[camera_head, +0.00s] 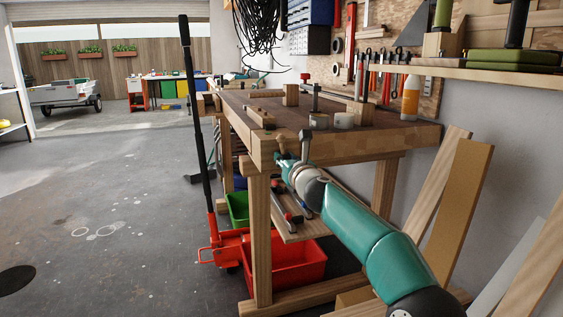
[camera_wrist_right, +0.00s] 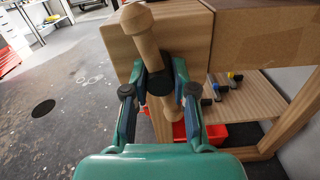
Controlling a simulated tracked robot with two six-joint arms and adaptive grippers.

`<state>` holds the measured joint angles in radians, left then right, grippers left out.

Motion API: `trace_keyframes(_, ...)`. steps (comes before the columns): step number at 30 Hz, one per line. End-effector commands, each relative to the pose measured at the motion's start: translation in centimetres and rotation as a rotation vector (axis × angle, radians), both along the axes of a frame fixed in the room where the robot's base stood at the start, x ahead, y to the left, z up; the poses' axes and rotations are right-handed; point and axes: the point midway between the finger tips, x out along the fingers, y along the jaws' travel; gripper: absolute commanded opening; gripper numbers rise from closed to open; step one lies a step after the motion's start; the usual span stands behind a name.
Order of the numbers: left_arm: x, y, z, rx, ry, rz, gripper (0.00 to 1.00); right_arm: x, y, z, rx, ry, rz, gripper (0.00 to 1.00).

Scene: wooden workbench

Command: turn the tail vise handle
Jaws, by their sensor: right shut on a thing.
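The tail vise handle (camera_wrist_right: 148,42) is a wooden bar with a rounded knob at its upper end. In the right wrist view it stands tilted in front of the vise's wooden block (camera_wrist_right: 193,32). The handle's lower part (camera_wrist_right: 170,108) shows below the fingers. In the head view my right gripper (camera_head: 287,160) is at the near end of the workbench (camera_head: 345,152), where the handle is small and mostly hidden. My left gripper is in neither view.
An orange-red crate (camera_head: 290,270) stands under the bench, beside a red jack (camera_head: 222,247) with a tall black handle. Wooden boards (camera_head: 458,200) lean on the right wall. Clamps and tins stand on the benchtop. The floor at left is mostly clear.

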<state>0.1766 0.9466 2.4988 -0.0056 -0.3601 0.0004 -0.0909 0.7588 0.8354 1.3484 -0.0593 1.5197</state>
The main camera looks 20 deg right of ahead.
Motion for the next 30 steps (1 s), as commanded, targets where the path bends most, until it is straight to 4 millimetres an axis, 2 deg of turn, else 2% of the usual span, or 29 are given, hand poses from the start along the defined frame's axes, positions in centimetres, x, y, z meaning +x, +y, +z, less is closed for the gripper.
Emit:
trace_keyframes(1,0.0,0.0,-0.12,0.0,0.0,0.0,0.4,0.14,0.25,-0.82,0.024,0.013,0.004,0.0)
trace_keyframes(9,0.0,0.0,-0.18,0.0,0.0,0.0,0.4,0.14,0.24,-0.77,0.103,0.015,0.003,0.0)
trace_keyframes(22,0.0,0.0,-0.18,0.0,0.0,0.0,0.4,0.13,0.24,-0.72,0.113,0.016,0.002,0.0)
trace_keyframes(23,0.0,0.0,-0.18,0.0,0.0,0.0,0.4,0.13,0.25,-0.72,0.113,0.016,0.002,0.28)
trace_keyframes(30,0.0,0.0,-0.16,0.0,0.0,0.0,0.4,0.07,0.14,-0.37,0.112,0.01,0.001,0.68)
